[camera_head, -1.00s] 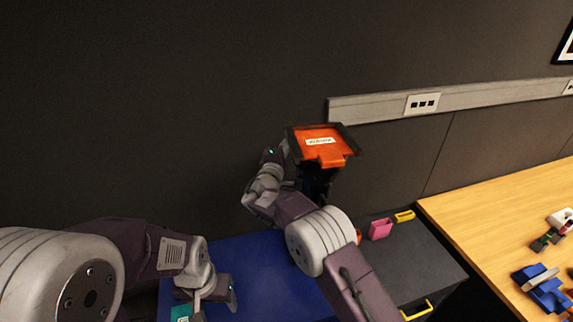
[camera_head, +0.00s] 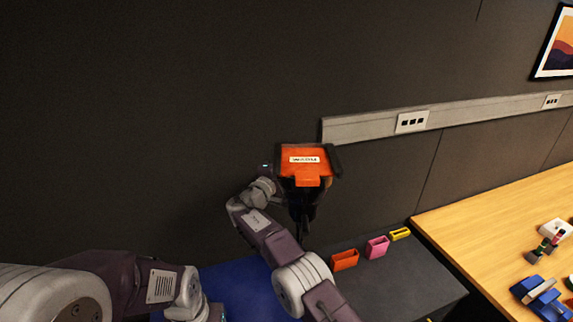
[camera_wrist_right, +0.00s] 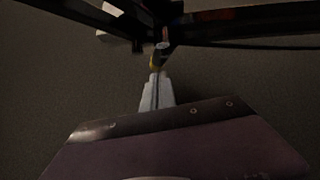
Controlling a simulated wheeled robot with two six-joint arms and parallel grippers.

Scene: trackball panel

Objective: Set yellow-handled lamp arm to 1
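A small yellow piece (camera_wrist_right: 154,62) shows at the fingertips of my right gripper (camera_wrist_right: 156,78) in the right wrist view. It may be the lamp arm's handle. The pale fingers lie close together with a thin dark line between them; whether they clasp the yellow piece is unclear. Dark bars (camera_wrist_right: 235,22) cross above them. In the head view my right arm reaches up to a dark-framed orange panel (camera_head: 307,165) with a white label, and its fingers are hidden there. A lamp arm and its scale cannot be made out. My left gripper is cut off at the bottom edge.
A dark bench (camera_head: 410,275) holds orange (camera_head: 345,260), pink (camera_head: 377,247) and yellow (camera_head: 400,234) open boxes. A blue surface (camera_head: 243,285) lies left of them. A wooden table (camera_head: 480,225) with loose items stands at right. The dark wall is behind.

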